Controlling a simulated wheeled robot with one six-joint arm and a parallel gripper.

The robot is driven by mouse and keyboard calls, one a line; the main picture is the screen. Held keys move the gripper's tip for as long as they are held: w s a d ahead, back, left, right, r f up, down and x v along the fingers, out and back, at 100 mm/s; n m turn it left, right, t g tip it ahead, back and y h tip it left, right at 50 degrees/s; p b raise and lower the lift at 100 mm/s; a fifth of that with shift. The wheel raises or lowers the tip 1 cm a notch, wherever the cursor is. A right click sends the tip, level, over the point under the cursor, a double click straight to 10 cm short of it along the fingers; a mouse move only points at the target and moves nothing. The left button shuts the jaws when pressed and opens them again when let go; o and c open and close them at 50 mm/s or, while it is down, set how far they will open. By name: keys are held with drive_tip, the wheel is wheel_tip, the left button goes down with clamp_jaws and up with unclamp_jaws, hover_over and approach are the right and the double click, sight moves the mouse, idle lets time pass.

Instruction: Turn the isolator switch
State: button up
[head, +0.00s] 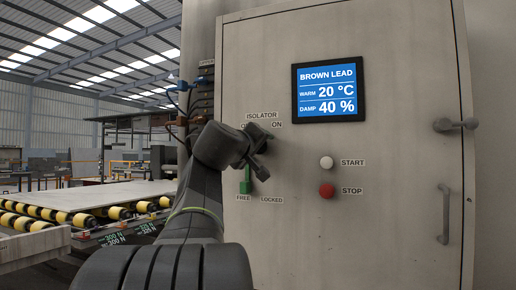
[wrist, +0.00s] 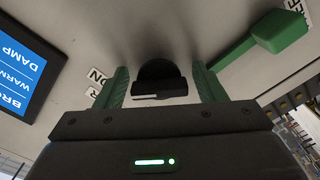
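The isolator switch is a black round knob with a bar and a white mark (wrist: 160,80), seen in the wrist view. My gripper (wrist: 161,75) has its two green fingers apart, one on each side of the knob. A thin gap seems to show on both sides. In the head view my gripper (head: 260,150) is at the panel just under the ISOLATOR label (head: 261,115) and hides most of the knob. The ON label (head: 277,125) shows to its right; the label on the left is partly covered.
A green lever (head: 246,181) sits below the switch, above FREE and LOCKED labels; it shows close by in the wrist view (wrist: 277,33). A blue display (head: 327,92), white START button (head: 326,162) and red STOP button (head: 326,190) are to the right. A roller conveyor (head: 75,215) stands left.

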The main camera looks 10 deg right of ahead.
drive_tip(key=shift+o, duration=0.4)
drive_tip(key=v, duration=1.4)
drive_tip(key=shift+b, duration=0.35)
drive_tip(key=shift+w, duration=0.15)
drive_tip(key=x, duration=1.3)
drive_tip(key=shift+w+d+r+p, duration=0.1)
drive_tip(key=shift+w+d+p, duration=0.2)
drive_tip(key=shift+p, duration=0.1)
drive_tip(key=shift+s, duration=0.1)
